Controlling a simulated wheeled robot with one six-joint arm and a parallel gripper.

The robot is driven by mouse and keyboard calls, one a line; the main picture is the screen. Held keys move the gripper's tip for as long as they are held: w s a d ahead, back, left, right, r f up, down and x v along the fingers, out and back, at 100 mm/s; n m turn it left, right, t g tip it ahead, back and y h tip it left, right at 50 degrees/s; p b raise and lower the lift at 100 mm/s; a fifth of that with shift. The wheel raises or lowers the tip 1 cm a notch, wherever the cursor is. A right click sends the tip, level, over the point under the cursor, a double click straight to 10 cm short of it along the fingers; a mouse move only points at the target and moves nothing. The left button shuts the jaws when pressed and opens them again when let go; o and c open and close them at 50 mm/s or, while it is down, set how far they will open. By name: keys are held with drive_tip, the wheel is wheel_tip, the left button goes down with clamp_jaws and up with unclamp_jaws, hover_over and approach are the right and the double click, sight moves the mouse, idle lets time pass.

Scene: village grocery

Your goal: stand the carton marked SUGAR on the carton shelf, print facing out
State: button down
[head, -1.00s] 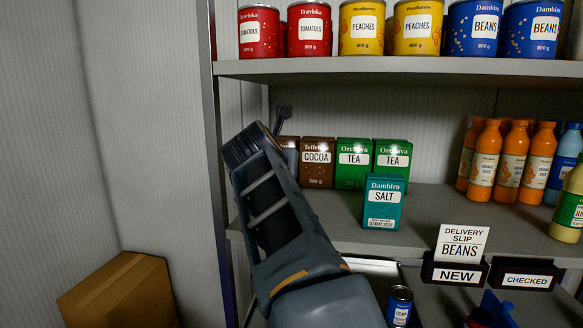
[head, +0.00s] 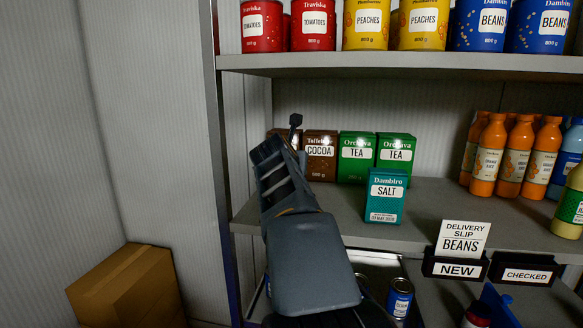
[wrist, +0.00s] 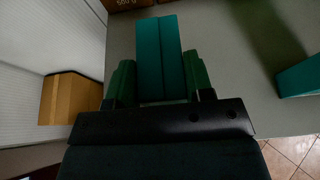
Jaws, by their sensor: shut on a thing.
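My gripper (wrist: 158,78) is shut on a teal carton (wrist: 158,45) in the wrist view, with a green finger on each side. Its print does not show, so I cannot read its name. It is over the left part of the carton shelf (head: 325,205); I cannot tell whether it touches the board. In the head view my arm hides the held carton and the fingers. A teal SALT carton (head: 386,195) stands upright on the shelf, print out, to the right; part of a teal carton also shows at the wrist view's right edge (wrist: 302,77).
COCOA (head: 320,155) and two TEA cartons (head: 356,158) stand behind, with a brown carton partly hidden at their left. Orange bottles (head: 488,155) stand at the right. The shelf upright (head: 222,160) is close on the left. Bare shelf lies between SALT and the bottles.

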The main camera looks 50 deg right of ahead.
drive_tip(key=shift+f, duration=0.1)
drive_tip(key=c, duration=0.5)
unclamp_jaws()
